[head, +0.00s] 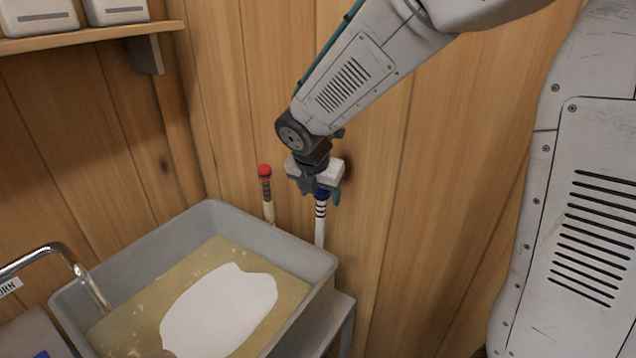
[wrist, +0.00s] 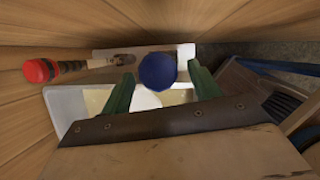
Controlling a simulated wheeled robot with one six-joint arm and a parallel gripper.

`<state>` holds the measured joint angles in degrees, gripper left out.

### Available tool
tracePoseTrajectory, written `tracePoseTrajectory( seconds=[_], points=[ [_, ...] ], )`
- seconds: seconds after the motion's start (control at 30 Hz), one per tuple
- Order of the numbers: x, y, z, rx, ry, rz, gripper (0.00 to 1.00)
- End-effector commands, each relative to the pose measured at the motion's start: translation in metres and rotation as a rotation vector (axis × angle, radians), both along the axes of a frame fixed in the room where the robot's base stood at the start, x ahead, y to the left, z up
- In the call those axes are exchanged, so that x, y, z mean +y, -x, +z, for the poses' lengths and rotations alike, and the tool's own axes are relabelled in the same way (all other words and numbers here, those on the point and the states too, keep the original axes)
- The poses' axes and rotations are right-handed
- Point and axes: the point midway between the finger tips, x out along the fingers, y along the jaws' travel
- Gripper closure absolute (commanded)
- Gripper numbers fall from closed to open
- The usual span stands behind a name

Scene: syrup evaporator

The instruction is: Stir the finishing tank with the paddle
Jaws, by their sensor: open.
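The grey finishing tank (head: 318,262) stands in the corner, holding amber liquid with a large white patch on it. Two upright handles stand at its back right side. One is a white handle (head: 320,230) with dark bands and a blue knob; the other has a red knob (head: 265,171). I cannot tell which one is the paddle, as their lower ends are hidden. My gripper (head: 320,192) is open at the top of the blue-knobbed handle. In the wrist view the blue knob (wrist: 157,71) sits between the green fingers, and the red-knobbed handle (wrist: 70,67) lies outside, to the left.
A bent metal spout (head: 75,265) reaches over the tank's left side. A wooden shelf (head: 90,37) with pale containers hangs at upper left. The plank wall (head: 440,180) is close behind my gripper. A grey stand (head: 343,312) shows under the tank's right side.

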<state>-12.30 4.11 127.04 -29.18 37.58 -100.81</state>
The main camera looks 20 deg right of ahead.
Motion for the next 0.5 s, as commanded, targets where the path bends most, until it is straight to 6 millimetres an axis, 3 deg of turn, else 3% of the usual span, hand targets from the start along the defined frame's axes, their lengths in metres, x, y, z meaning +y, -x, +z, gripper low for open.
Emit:
tracePoseTrajectory(
  seconds=[0.2, 0.5],
  points=[
    [-0.007, -0.008, -0.027, 0.002, -0.001, -0.003, 0.38],
    [-0.008, -0.011, -0.034, -0.001, -0.001, -0.001, 0.38]
  ],
)
